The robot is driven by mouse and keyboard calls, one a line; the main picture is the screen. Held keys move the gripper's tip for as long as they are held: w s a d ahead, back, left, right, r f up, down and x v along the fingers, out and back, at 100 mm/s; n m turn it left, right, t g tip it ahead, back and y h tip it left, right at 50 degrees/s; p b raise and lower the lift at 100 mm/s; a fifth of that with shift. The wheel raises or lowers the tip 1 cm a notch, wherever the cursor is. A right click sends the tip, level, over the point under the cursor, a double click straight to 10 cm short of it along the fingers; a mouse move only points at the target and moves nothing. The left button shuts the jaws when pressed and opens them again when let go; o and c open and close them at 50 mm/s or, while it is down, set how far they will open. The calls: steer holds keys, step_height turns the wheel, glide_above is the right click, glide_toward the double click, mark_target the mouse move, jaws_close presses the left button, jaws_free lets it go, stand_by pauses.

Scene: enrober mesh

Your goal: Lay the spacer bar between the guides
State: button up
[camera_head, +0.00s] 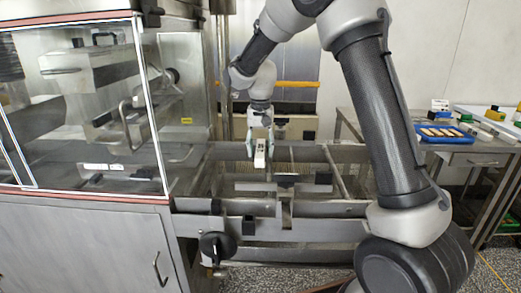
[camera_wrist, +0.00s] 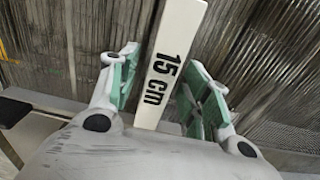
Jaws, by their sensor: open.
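The wire mesh belt (camera_wrist: 80,45) lies behind the bar. Whether the bar rests on it, I cannot tell. I cannot clearly identify the guides; metal rails (camera_head: 300,153) frame the mesh.
A steel cabinet with a clear hood (camera_head: 85,110) stands at the left. A hand wheel (camera_head: 216,246) is on the front frame. A side table (camera_head: 470,157) at the right holds a blue tray (camera_head: 437,134) and small items. Dark blocks (camera_head: 288,179) sit near the mesh.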

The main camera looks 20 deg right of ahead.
mark_target(261, 148)
step_height(261, 148, up, 11)
steer(key=s+d+r+t, duration=0.1)
steer(key=s+d+r, duration=0.45)
steer(key=s, duration=0.25)
steer(key=s+d+f+n+t, duration=0.1)
steer(key=s+d, duration=0.3)
steer(key=s, duration=0.9)
steer(key=s+d+f+n+t, duration=0.2)
steer(key=s+d, duration=0.3)
steer(key=s, duration=0.8)
steer(key=shift+d+f+n, duration=0.2)
steer(key=shift+f+n, duration=0.1)
steer(key=shift+f, duration=0.1)
